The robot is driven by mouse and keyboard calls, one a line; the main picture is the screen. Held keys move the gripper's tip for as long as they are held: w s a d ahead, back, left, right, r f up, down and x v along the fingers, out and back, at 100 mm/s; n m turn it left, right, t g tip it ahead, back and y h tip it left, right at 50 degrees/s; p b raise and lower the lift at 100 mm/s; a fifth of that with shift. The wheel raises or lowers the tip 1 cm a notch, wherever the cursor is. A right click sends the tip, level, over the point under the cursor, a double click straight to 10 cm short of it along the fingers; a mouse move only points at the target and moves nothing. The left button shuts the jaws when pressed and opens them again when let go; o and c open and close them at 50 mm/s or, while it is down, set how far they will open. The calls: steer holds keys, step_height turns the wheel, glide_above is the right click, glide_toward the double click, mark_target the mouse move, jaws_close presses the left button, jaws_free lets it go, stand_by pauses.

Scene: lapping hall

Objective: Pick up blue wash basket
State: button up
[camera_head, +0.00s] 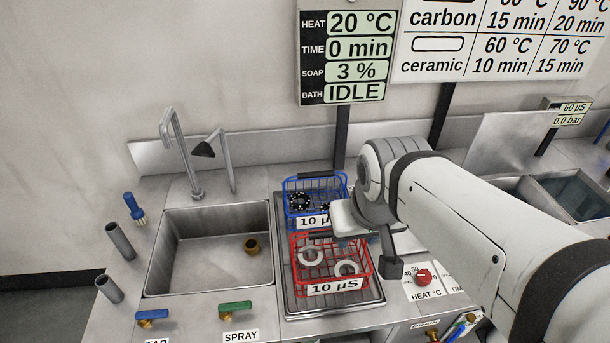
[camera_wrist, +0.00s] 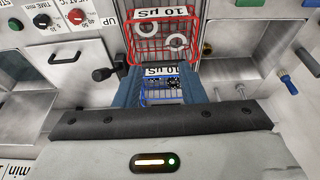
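The blue wash basket (camera_head: 301,195) stands upright on the back of the ribbed steel drain tray (camera_head: 330,303), with black-and-white round parts inside. Its front label reads 10 µS. It also shows in the wrist view (camera_wrist: 158,97), above the dark edge of my gripper's body. The red wash basket (camera_head: 331,263) stands in front of it on the same tray, holding pale rings. My gripper (camera_head: 372,232) is over the tray's right side, to the right of and in front of the blue basket, partly covering it.
A sink (camera_head: 208,250) lies left of the tray, with a tap (camera_head: 180,150) behind it and a brass fitting inside. A red heat knob (camera_head: 424,278) is right of the tray. The display (camera_head: 345,50) reads IDLE.

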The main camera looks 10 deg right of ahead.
steer(key=shift+o, duration=0.5)
steer(key=shift+w, duration=0.1)
steer(key=m+g+y, duration=0.1)
steer(key=m+y, duration=0.3)
steer(key=m, duration=1.4)
glide_above(316, 173)
steer(key=s+d, duration=0.1)
steer(key=d, duration=0.2)
step_height(316, 173, down, 12)
steer(key=x, duration=0.2)
steer(key=p+x, duration=0.1)
steer(key=x, duration=0.3)
steer(key=shift+a+f+p, duration=0.15)
steer(key=shift+a+p, duration=0.25)
steer(key=shift+a, duration=0.05)
steer(key=shift+a+f, duration=0.1)
steer(key=shift+f, duration=0.25)
steer(key=shift+f, duration=0.25)
